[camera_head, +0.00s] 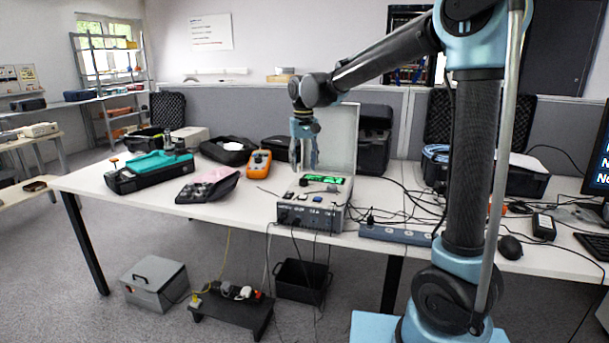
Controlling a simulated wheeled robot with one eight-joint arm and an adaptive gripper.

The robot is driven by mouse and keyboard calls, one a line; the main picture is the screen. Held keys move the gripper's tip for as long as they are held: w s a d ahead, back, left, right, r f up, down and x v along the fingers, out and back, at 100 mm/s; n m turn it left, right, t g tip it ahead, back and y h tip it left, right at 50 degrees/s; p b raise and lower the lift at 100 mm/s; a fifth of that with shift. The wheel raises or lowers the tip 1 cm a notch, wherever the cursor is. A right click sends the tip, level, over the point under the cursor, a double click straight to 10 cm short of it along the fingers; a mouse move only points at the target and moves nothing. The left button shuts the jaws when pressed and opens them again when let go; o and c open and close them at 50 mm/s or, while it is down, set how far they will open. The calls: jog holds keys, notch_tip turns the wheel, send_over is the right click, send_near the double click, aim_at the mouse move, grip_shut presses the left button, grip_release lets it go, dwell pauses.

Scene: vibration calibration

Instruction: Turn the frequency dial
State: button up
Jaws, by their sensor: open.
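The calibration unit (312,218) is a grey metal box on the white table, with its lid (343,135) raised at the back. Its top panel has a lit green display (323,180) and several small knobs and sockets. A dark knob (303,182) sits left of the display; I cannot tell whether it is the frequency dial. My gripper (304,170) points down, open and empty, just above the back left part of the panel. The picture is too small to show whether the fingertips touch anything.
An orange handheld meter (258,164) and an open black pouch (207,186) lie left of the unit. A teal-topped black case (150,171) is farther left. A power strip (395,235) and loose cables lie to the right. The table between meter and unit is mostly clear.

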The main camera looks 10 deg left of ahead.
notch_tip(320, 180, up, 7)
dwell(0.3)
jog(key=s+d+f+m, duration=0.1)
jog(key=s+d+f, duration=0.15)
jog(key=d, duration=0.65)
jog(key=s+d+f+m+t, duration=0.1)
jog(key=s+d, duration=0.2)
jog(key=d, duration=0.6)
jog(key=s+d+f, duration=0.2)
jog(key=s+d, duration=0.1)
jog(key=d, duration=0.6)
jog(key=s+d+f+m+t, duration=0.1)
jog(key=s+d+f+m, duration=0.1)
jog(key=s+d+f, duration=1.1)
notch_tip(320, 180, down, 3)
jog(key=shift+s+d+f+m, duration=0.15)
jog(key=shift+s+m, duration=0.25)
jog(key=shift+s, duration=0.6)
